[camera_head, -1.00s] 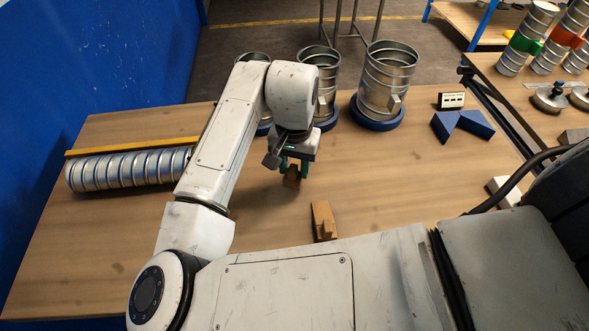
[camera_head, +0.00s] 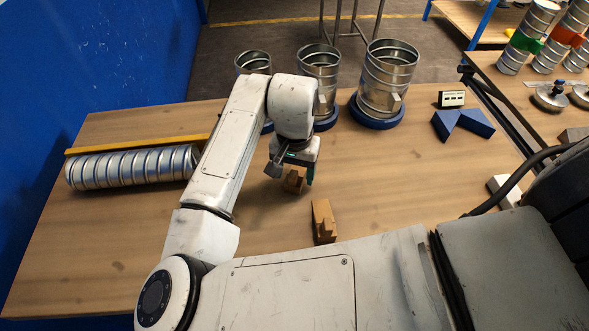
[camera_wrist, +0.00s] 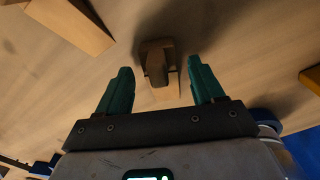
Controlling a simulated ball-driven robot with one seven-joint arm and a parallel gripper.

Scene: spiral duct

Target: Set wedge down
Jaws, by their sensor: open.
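A small brown wooden wedge (camera_head: 293,183) is at the tabletop below my gripper (camera_head: 297,178), partly hidden by it in the head view. In the wrist view the wedge (camera_wrist: 157,62) shows between and just beyond the tips of the two green fingers (camera_wrist: 158,72). The fingers stand apart, with a gap on each side of the wedge. A second wooden piece (camera_head: 323,221) lies on the table nearer my body, and its pale side (camera_wrist: 72,25) shows at the top left of the wrist view.
Three metal ducts on blue bases (camera_head: 377,118) stand along the back of the table (camera_head: 90,240). A ribbed duct (camera_head: 130,168) lies at the left by a yellow strip (camera_head: 140,145). Blue angled blocks (camera_head: 462,124) and a small display (camera_head: 451,99) are at the right.

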